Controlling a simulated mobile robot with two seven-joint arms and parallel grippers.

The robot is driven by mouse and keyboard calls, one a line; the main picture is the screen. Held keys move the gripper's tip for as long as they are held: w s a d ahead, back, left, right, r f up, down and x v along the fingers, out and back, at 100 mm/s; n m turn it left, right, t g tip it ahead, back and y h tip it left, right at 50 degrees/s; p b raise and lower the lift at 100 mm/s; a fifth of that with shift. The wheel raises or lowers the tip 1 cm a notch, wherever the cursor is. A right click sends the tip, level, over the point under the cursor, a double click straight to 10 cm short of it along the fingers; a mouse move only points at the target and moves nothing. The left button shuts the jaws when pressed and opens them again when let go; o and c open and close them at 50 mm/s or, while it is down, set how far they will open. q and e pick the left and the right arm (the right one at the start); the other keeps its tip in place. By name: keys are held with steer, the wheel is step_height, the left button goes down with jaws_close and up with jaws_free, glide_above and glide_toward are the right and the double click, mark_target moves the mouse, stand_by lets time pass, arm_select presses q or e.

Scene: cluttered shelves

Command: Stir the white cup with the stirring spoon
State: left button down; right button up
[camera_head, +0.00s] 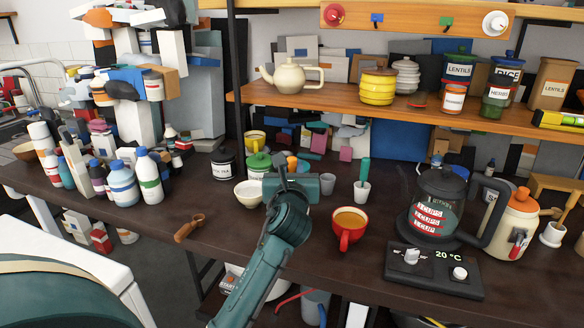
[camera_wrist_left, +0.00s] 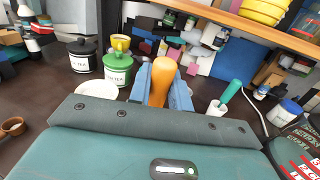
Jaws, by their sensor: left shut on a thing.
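My left gripper (camera_head: 286,178) is over the middle of the counter, shut on an orange-handled thing. In the left wrist view the orange handle (camera_wrist_left: 161,80) stands up between the blue fingers (camera_wrist_left: 163,92); its lower end is hidden by the gripper, so I cannot tell whether it is the stirring spoon. A small white cup (camera_head: 362,193) stands to the right of the gripper with a green-handled tool (camera_head: 365,170) upright in it. The cup also shows in the left wrist view (camera_wrist_left: 216,108). A white bowl (camera_head: 248,194) stands left of the gripper. My right gripper is not in view.
A red mug (camera_head: 347,234) stands right of my left arm, and a dark kettle (camera_head: 437,205) farther right. A green-lidded jar (camera_head: 258,166) and a black jar (camera_head: 223,163) are behind the bowl. A wooden scoop (camera_head: 188,228) lies at the front left. The shelf (camera_head: 330,98) overhangs the back.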

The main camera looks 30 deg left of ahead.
arm_select(q)
step_height(320, 180, down, 4)
steer(key=shift+r+b, duration=0.25)
steer(key=shift+b, duration=0.35)
steer(key=shift+f, duration=0.65)
steer(key=shift+d, duration=0.1)
